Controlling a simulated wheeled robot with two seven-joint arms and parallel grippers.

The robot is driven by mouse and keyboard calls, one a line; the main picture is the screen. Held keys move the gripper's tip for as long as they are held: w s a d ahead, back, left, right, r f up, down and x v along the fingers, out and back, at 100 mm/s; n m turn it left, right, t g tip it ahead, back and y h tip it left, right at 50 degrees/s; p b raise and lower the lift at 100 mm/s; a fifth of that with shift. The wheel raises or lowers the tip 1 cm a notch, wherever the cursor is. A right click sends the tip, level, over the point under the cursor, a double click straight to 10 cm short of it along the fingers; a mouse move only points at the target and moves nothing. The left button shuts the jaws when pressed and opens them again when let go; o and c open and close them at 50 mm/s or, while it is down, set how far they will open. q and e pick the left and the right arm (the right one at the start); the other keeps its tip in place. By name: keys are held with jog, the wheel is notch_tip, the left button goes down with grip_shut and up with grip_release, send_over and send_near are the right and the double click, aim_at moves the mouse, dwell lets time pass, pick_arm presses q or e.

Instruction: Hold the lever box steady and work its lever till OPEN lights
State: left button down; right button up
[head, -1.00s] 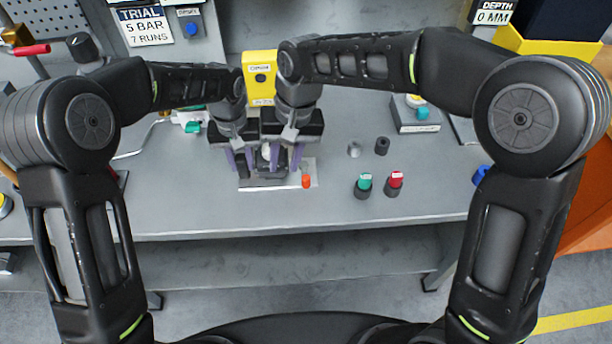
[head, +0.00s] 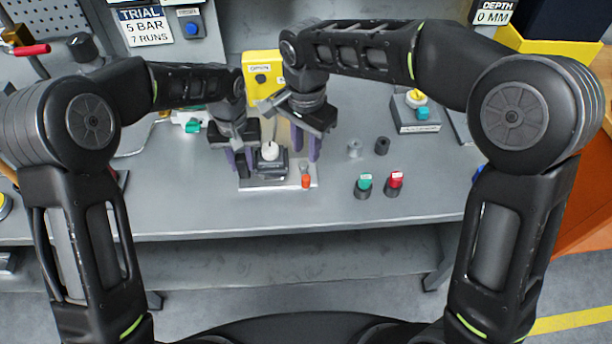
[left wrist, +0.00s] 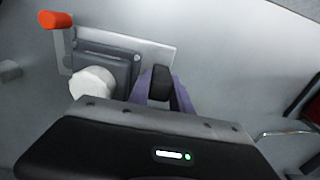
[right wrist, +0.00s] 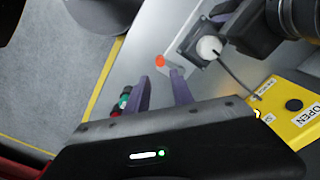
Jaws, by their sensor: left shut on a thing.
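The lever box (head: 272,168) is a dark block with a white round cap (head: 269,152) on a pale plate at the bench front. Its lever ends in an orange tip (head: 306,182) at the plate's right; the tip also shows in the left wrist view (left wrist: 56,19) and right wrist view (right wrist: 160,61). My left gripper (head: 238,165) is shut on a black block (left wrist: 160,83) at the box's left side. My right gripper (head: 305,147) is empty, its fingers apart, above and right of the box. The yellow OPEN indicator (head: 263,70) has a dark lamp (right wrist: 293,105).
A green-topped knob (head: 364,184) and a red-topped knob (head: 395,183) stand right of the plate, with two small cylinders behind them. A grey box with yellow and teal knobs (head: 415,112) stands further back. The bench front is clear.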

aim_at(306, 178)
notch_tip(306, 178, down, 12)
jog(key=shift+r, duration=0.1)
dwell(0.4)
grip_shut()
dwell(1.3)
